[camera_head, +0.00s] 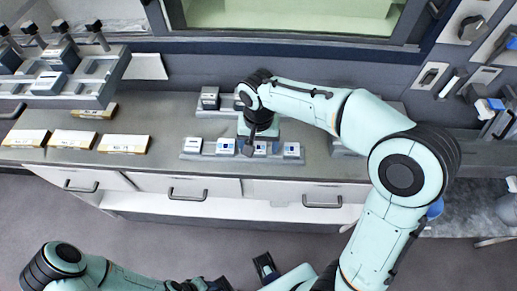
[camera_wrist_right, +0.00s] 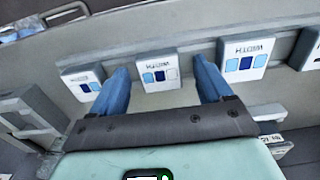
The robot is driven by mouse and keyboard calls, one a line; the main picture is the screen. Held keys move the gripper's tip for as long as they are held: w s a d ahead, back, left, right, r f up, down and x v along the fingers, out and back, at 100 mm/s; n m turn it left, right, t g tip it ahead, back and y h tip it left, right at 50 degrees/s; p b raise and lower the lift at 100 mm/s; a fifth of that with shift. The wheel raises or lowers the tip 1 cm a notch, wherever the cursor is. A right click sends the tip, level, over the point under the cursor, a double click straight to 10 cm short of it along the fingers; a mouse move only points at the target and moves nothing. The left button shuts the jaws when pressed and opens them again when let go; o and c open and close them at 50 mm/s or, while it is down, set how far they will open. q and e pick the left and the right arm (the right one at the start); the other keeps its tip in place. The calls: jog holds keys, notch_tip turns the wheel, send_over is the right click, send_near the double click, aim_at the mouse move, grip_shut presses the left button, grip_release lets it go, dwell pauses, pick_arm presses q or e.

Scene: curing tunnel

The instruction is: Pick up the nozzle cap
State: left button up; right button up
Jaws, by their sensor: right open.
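I cannot pick out a nozzle cap with certainty in either view. My right gripper (camera_head: 252,146) points down at the front row of small labelled holders (camera_head: 222,147) on the grey counter. In the right wrist view its two blue fingers (camera_wrist_right: 161,78) are open and well apart. A white label with blue squares (camera_wrist_right: 157,70) shows between and beyond the fingers, on a grey ledge. Nothing is seen held between them. My own arm hides part of the holders in the head view. My left arm is low at the bottom edge; its jaw state is unclear.
Several white-topped boxes (camera_head: 73,139) lie on the counter at left. A raised grey rack (camera_head: 92,82) with black-knobbed parts stands behind them. Drawers with handles (camera_head: 188,188) run along the counter front. Wall-mounted parts (camera_head: 430,76) hang at right. Bare counter lies between boxes and holders.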

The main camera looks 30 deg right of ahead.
jog(key=shift+f, duration=0.1)
jog(key=c, duration=1.1)
jog(key=shift+c, duration=0.3)
